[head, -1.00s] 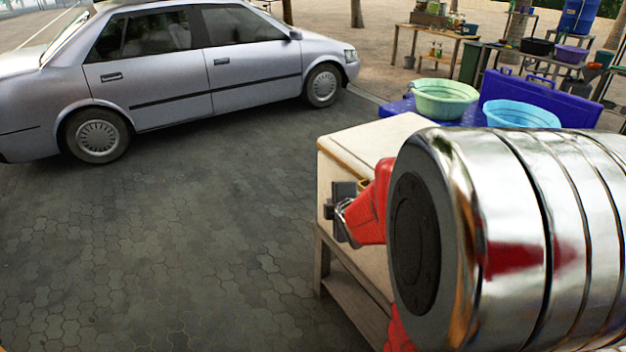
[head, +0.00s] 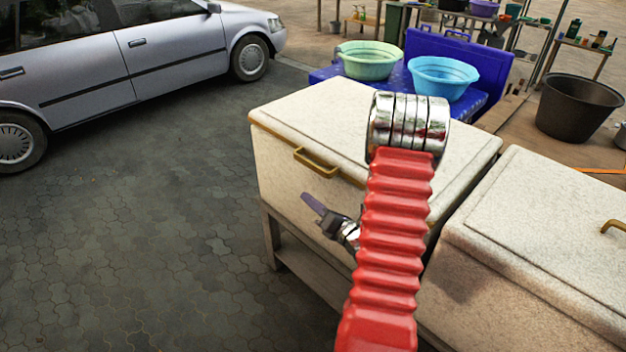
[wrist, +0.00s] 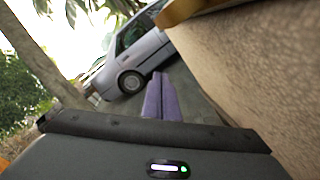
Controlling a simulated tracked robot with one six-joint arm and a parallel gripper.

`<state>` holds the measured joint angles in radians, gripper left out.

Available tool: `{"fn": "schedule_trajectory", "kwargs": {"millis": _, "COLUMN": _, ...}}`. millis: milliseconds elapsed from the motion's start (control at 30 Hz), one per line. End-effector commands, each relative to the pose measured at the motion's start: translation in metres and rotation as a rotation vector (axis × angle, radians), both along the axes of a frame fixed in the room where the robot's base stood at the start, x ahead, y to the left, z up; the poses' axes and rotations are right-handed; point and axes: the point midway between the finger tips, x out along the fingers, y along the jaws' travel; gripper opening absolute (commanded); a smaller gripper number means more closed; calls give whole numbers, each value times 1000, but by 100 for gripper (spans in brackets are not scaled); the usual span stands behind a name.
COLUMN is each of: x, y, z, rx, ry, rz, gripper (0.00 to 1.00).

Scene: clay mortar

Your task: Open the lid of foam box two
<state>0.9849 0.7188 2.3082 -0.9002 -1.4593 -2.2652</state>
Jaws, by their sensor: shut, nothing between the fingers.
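Two speckled off-white foam boxes stand side by side, and no marking shows which is box two. The left foam box (head: 300,193) has its lid (head: 310,110) closed, with a brass handle (head: 316,163) on the front edge. The right foam box (head: 550,262) has its lid (head: 560,205) closed, with a brass handle (head: 613,226) at the picture's right edge. My gripper (head: 312,202) is shut and empty, in front of the left box and below its handle. In the wrist view its purple fingers (wrist: 160,97) are together, beside a box wall (wrist: 255,75) and part of a brass handle (wrist: 185,10).
The boxes rest on a wooden stand (head: 290,250). A silver car (head: 130,60) stands left. The paving (head: 150,230) between is clear.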

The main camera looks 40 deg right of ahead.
Motion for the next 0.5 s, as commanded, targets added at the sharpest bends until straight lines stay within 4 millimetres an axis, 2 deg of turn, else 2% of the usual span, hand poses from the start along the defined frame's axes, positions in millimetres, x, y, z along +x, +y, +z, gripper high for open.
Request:
{"fn": "schedule_trajectory", "kwargs": {"millis": 100, "x": -24, "y": -6, "z": -13, "rx": -73, "ry": -77, "rz": -2, "gripper": 0}}
{"fn": "schedule_trajectory", "kwargs": {"millis": 300, "x": -55, "y": -10, "z": -19, "rx": -176, "ry": -189, "rz": -24, "gripper": 0}}
{"fn": "schedule_trajectory", "kwargs": {"millis": 500, "x": -65, "y": -10, "z": -19, "rx": -208, "ry": -224, "rz": -35, "gripper": 0}}
